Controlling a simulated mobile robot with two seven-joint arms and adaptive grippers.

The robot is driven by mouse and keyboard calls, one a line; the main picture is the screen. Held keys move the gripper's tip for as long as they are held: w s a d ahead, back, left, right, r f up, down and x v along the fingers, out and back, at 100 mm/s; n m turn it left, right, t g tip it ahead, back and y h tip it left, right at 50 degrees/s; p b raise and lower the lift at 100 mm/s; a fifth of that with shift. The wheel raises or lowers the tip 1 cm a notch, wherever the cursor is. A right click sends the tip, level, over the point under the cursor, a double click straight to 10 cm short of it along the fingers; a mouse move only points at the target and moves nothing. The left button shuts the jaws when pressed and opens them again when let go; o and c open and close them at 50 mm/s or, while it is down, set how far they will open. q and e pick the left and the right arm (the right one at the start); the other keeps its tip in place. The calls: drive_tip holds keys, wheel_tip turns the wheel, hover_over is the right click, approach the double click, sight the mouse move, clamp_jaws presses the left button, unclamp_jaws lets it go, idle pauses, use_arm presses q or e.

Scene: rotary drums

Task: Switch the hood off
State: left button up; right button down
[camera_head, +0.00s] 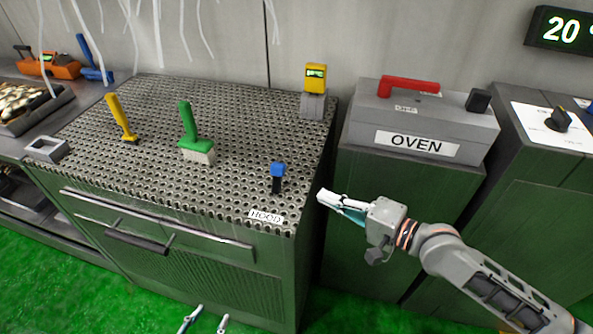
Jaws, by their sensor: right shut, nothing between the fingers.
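A label reading HOOD (266,217) sits at the front right edge of a perforated metal top (235,110) on a dark green cabinet. Just behind the label stands a small switch (278,171) with a blue cap on a black stem, roughly upright. My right gripper (322,197) is shut and empty, to the right of the switch and apart from it, beside the cabinet's right edge. My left gripper (206,322) shows only its two fingertips at the bottom edge, spread apart with nothing visible between them, in front of the cabinet. The rest of it is out of view.
A yellow scraper (121,120), a green brush (191,130) and a yellow device (315,78) on a grey block stand on the perforated top. To the right is a grey OVEN box (424,128) with a red handle (409,85). A black knob (559,119) is at far right.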

sight(303, 174)
use_arm(q)
drive_tip(key=shift+w+a+f+b, duration=0.1)
drive_tip(key=shift+f+b, duration=0.15)
drive_tip(key=shift+b, duration=0.15)
use_arm(e)
drive_tip(key=r+m, duration=0.1)
drive_tip(key=w+d+r+m, duration=0.1)
drive_tip(key=r+m, duration=0.1)
drive_tip(key=w+d+r+m+g, duration=0.1)
drive_tip(key=r+m, duration=0.1)
drive_tip(key=shift+w+y, duration=0.2)
drive_tip(key=shift+y, duration=0.2)
drive_tip(key=x, duration=0.9)
drive_tip(key=shift+a+p, duration=0.2)
drive_tip(key=shift+p, duration=0.1)
drive_tip(key=shift+s+a+r+p, duration=0.35)
drive_tip(key=shift+s+r+p, duration=0.1)
drive_tip(key=shift+s, duration=0.15)
drive_tip(key=shift+s+a+r+p, duration=0.35)
drive_tip(key=shift+s+p, duration=0.1)
drive_tip(key=shift+s, duration=0.3)
use_arm(q)
drive_tip(key=shift+s+d+r, duration=0.25)
drive_tip(key=shift+s+r, duration=0.15)
drive_tip(key=shift+r, duration=0.05)
use_arm(e)
drive_tip(key=shift+s+a, duration=0.1)
drive_tip(key=shift+s, duration=0.05)
